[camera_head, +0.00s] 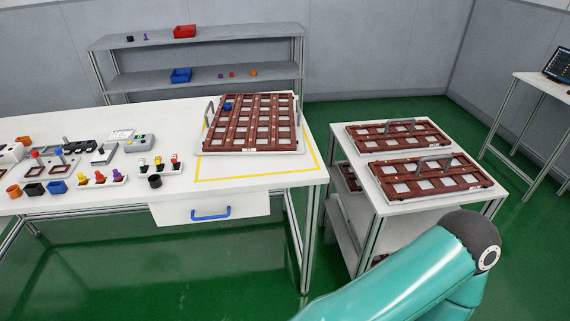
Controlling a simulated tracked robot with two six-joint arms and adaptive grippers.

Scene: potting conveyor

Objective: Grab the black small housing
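Several small black pieces could be the black small housing, and I cannot tell which one it is. One black round piece (155,181) stands alone near the front edge of the white table, in front of a small white tray. A larger black piece (34,189) stands farther left between an orange and a blue piece. A tiny black piece (130,38) sits on the upper shelf at the back. Neither of my grippers is in view. Only part of my teal arm shows at the lower right, away from these pieces.
A brown gridded tray (293,148) with a blue piece (227,106) in one cell lies on the white table (240,182) inside a yellow outline. Similar handled trays (430,193) lie on a cart at the right. A grey shelf (240,35) holds red and blue bins.

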